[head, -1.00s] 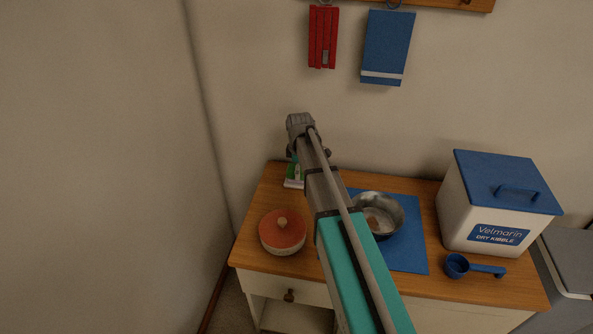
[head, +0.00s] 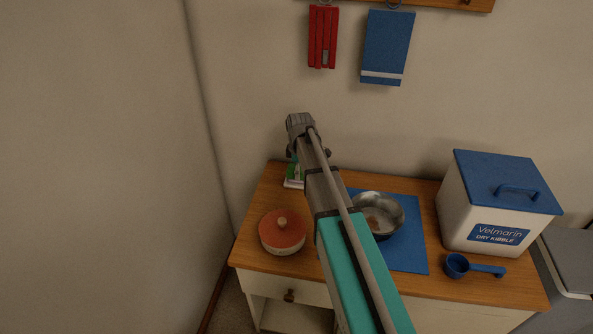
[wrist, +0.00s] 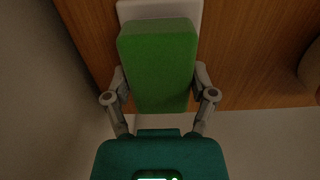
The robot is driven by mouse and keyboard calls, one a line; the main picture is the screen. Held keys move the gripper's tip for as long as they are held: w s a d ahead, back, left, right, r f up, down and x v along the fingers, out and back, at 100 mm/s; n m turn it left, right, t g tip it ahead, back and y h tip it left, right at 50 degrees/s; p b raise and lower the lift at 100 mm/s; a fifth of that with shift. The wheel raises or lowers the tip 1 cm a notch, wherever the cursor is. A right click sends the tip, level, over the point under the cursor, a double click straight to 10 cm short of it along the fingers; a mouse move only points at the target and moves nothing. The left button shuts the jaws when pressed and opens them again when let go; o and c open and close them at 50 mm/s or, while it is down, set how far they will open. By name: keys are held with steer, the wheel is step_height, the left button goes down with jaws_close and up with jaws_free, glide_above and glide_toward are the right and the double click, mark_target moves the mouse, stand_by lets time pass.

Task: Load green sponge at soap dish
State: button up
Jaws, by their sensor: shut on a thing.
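The green sponge (wrist: 158,62) is between the two fingers of my gripper (wrist: 160,80), which is shut on it. In the wrist view a white soap dish (wrist: 150,10) shows just beyond the sponge's far end, partly hidden by it. In the head view the white dish (head: 291,184) lies at the back left of the wooden top, with a bit of green sponge (head: 293,172) over it. I cannot tell whether sponge and dish touch. My arm hides much of the gripper there.
A lidded orange pot (head: 283,232) stands in front of the dish. A metal bowl (head: 378,214) sits on a blue mat (head: 409,250) to the right. A kibble bin (head: 500,203) and blue scoop (head: 472,266) are farther right. The wall is close behind.

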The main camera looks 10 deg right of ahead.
steer(key=shift+r, duration=0.1)
steer(key=shift+r+p, duration=3.4)
steer(key=shift+p, duration=0.15)
steer(key=shift+s, duration=0.1)
